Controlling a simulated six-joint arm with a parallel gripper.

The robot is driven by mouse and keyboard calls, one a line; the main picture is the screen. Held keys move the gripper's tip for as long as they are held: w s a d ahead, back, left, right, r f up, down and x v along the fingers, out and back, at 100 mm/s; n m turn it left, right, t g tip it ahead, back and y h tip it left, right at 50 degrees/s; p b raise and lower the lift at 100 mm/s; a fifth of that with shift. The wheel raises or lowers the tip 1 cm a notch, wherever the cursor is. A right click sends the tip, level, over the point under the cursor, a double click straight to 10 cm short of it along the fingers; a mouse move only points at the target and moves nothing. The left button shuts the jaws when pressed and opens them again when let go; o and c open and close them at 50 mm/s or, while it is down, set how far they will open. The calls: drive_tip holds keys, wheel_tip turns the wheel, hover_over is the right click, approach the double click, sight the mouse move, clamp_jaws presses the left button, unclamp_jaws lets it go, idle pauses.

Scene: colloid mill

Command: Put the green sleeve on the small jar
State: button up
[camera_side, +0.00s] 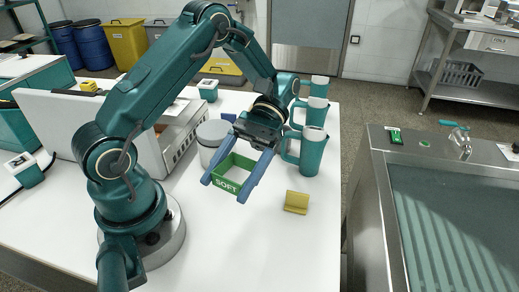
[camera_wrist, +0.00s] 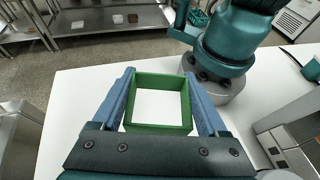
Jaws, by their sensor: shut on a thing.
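The green sleeve (camera_side: 226,185) is a square open frame with "SOFT" in white on its front side. My gripper (camera_side: 228,190) is shut on it, with a blue finger on either side, and holds it over the white table. In the wrist view the sleeve (camera_wrist: 158,129) sits between the two blue fingers of my gripper (camera_wrist: 160,103), with white tabletop seen through it. A grey jar with a pale lid (camera_side: 213,130) stands just behind the sleeve, partly hidden by my arm and the sleeve. I cannot tell whether it is the small jar.
Several teal mugs with white tops (camera_side: 311,150) stand along the table's right edge, close to my gripper. A small yellow holder (camera_side: 297,202) is at front right. The table's front middle is clear.

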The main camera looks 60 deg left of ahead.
drive_tip(key=s+a+m+g+y, duration=0.1)
drive_tip(key=s+a+m+y, duration=0.2)
drive_tip(key=a+m+y, duration=0.4)
drive_tip(key=shift+a+y, duration=0.4)
drive_tip(key=shift+y, duration=0.3)
drive_tip(key=a+m+y, duration=0.1)
drive_tip(key=a+r+m+t+y, duration=0.1)
drive_tip(key=a+m+y, duration=0.1)
drive_tip(key=a+r+m+y, duration=0.1)
drive_tip(key=a+y, duration=0.1)
drive_tip(key=shift+w+a+m+t, duration=0.1)
drive_tip(key=shift+w+m+t, duration=0.2)
wheel_tip(320, 180, up, 8)
drive_tip(key=m+t+y, duration=0.5)
drive_tip(key=m+t, duration=0.1)
drive_tip(key=m, duration=0.1)
hover_over(209, 126)
wheel_tip(209, 126, down, 10)
drive_tip(key=shift+r, duration=0.1)
drive_tip(key=o, duration=1.2)
